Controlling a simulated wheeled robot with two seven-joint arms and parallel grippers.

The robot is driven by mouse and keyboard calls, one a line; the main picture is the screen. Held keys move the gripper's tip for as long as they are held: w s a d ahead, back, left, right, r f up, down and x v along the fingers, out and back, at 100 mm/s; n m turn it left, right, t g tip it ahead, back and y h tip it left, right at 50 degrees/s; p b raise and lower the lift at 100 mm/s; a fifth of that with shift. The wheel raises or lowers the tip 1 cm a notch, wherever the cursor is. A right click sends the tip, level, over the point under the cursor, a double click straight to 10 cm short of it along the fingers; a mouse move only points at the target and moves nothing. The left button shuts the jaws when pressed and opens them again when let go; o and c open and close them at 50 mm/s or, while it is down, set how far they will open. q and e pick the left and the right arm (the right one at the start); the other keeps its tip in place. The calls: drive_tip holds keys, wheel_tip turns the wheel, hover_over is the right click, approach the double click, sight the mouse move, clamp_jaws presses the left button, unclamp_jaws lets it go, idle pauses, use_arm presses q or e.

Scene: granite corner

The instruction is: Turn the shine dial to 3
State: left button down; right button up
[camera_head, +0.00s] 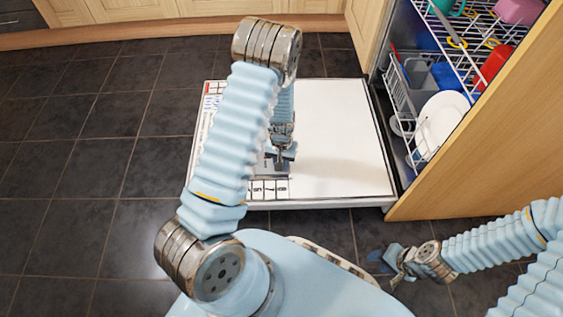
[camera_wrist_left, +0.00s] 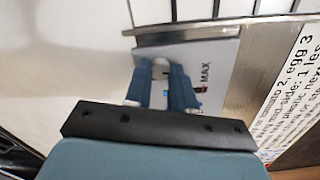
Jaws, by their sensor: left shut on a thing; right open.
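The open dishwasher door (camera_head: 340,125) lies flat with its white inner face up. A grey panel (camera_wrist_left: 218,62) marked "MAX" is set in it, seen in the left wrist view. A small pale knob (camera_wrist_left: 160,68), apparently the shine dial, shows between my left fingertips (camera_wrist_left: 163,82). The left gripper is shut on it, with a finger on either side. Its setting and numbers are hidden or too blurred to read. In the head view my left gripper (camera_head: 281,158) points down at the door, partly behind my own arm. My right gripper (camera_head: 392,262) is open and empty, low over the floor.
Printed text (camera_wrist_left: 290,90) runs along the door beside the panel. The dishwasher racks (camera_head: 412,85) at the right hold a white plate (camera_head: 440,122), a red item (camera_head: 493,66) and other dishes. A wooden cabinet panel (camera_head: 480,130) stands at the right. The dark tiled floor (camera_head: 100,150) at left is clear.

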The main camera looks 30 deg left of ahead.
use_arm(q)
drive_tip(key=m, duration=0.5)
drive_tip(key=shift+m+b, duration=0.3)
drive_tip(key=shift+b, duration=0.05)
drive_tip(key=m, duration=0.9)
drive_tip(key=shift+m, duration=0.4)
drive_tip(key=m, duration=0.4)
drive_tip(key=shift+m, duration=0.4)
drive_tip(key=c, duration=0.9)
unclamp_jaws()
drive_tip(key=shift+c, duration=0.2)
